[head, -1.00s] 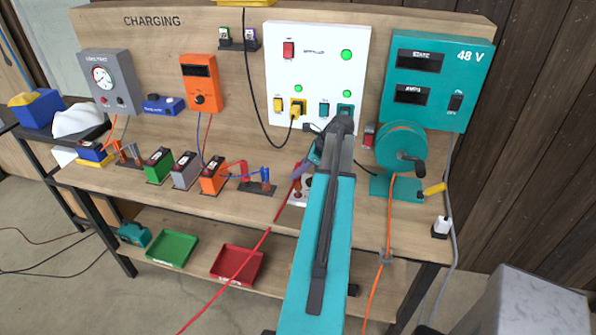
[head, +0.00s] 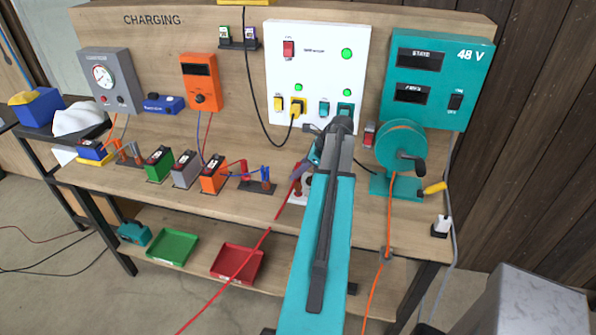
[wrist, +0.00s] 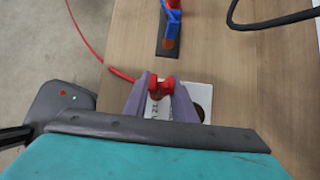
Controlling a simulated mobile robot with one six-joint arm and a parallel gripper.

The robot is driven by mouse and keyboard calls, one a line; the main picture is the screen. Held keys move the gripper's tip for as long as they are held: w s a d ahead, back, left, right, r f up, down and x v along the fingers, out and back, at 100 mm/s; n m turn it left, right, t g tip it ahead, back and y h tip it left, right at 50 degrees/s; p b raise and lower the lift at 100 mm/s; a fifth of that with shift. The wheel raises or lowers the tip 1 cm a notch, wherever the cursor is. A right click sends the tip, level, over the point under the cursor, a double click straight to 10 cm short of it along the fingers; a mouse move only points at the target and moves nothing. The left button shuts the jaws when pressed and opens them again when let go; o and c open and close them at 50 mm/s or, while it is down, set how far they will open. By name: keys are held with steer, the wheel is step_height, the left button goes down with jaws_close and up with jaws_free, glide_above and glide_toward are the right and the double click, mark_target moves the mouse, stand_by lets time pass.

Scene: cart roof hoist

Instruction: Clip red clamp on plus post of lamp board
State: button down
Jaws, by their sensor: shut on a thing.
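The red clamp (wrist: 161,84) is between the two purple-grey fingers of my gripper (wrist: 162,88), which is shut on it. Its red cable (wrist: 121,74) runs off to the upper left in the wrist view and hangs over the bench front in the head view (head: 252,250). The white lamp board (wrist: 200,86) lies under and beside the clamp, with a dark round part at its right. In the head view the lamp board (head: 297,199) is mostly hidden by my arm. The plus post is hidden; I cannot tell whether the clamp touches it.
A dark holder with a red and a blue clamp (head: 257,187) stands just left of the lamp board. An orange battery (head: 213,181) is further left. The teal cable reel (head: 402,150) stands to the right. A black cable (wrist: 270,22) crosses the bench.

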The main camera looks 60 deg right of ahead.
steer(key=shift+f, duration=1.3)
steer(key=c, duration=1.4)
jaws_free()
steer(key=shift+s+b, duration=0.1)
steer(key=shift+b, duration=0.2)
steer(key=shift+b+v, duration=2.2)
steer(key=shift+v, duration=4.65)
steer(key=shift+d, duration=0.1)
